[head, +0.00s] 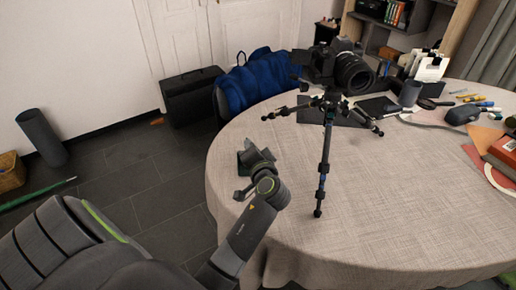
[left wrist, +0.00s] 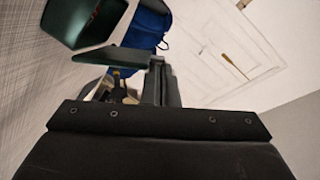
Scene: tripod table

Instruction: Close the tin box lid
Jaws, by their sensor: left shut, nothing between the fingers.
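The dark green tin box (head: 243,164) is on the left part of the round table, mostly hidden behind my left gripper in the head view. In the left wrist view the tin box (left wrist: 72,35) shows at the upper left, cut off by the frame, with a dark hollow inside. A thin green panel beside it may be the lid; I cannot tell its angle. My left gripper (head: 253,151) is close by the box, shut and empty. Its fingers (left wrist: 157,65) show in the left wrist view; I cannot tell if they touch the box. My right gripper is not in view.
A black camera (head: 352,72) stands on a tripod (head: 326,150) right of my left gripper, its legs spread near. A blue bag (head: 262,85) is behind the table (head: 400,210). A cup, pens and books lie at the right. The front of the table is clear.

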